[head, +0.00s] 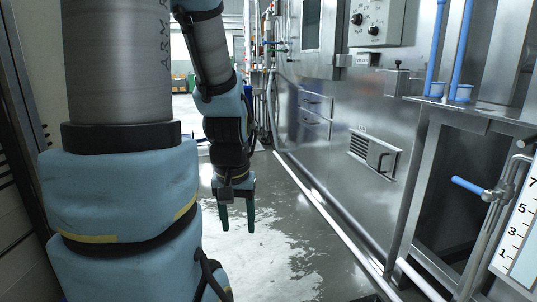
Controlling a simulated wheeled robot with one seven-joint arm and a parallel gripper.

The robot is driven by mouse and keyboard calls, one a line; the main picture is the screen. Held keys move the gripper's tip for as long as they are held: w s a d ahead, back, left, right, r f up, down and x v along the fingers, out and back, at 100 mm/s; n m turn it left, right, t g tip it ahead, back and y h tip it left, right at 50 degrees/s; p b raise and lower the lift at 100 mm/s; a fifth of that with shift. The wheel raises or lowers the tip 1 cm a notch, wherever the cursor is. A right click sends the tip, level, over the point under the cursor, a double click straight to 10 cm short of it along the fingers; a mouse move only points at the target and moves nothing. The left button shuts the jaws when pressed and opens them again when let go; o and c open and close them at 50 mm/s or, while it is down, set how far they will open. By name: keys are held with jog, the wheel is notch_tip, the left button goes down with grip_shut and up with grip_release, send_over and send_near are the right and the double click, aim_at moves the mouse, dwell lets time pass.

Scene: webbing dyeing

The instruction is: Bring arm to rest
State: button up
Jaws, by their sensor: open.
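My arm comes down from the upper left in the head view, covered in blue padding over grey links. My gripper (237,216) hangs from its end, pointing down above the wet floor. Its two dark green fingers are apart, with nothing between them. The gripper is clear of the machine on the right. The near arm links hide much of the left side.
A long stainless steel machine (340,110) lines the right side, with a control panel (373,22), blue pipes (461,50), a blue-handled valve (470,186) and a numbered scale (518,225). Wet floor (275,255) lies open in the middle. A wall stands at left.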

notch_tip(320, 180, up, 15)
jog(key=p, duration=1.2)
jog(key=shift+p, duration=0.35)
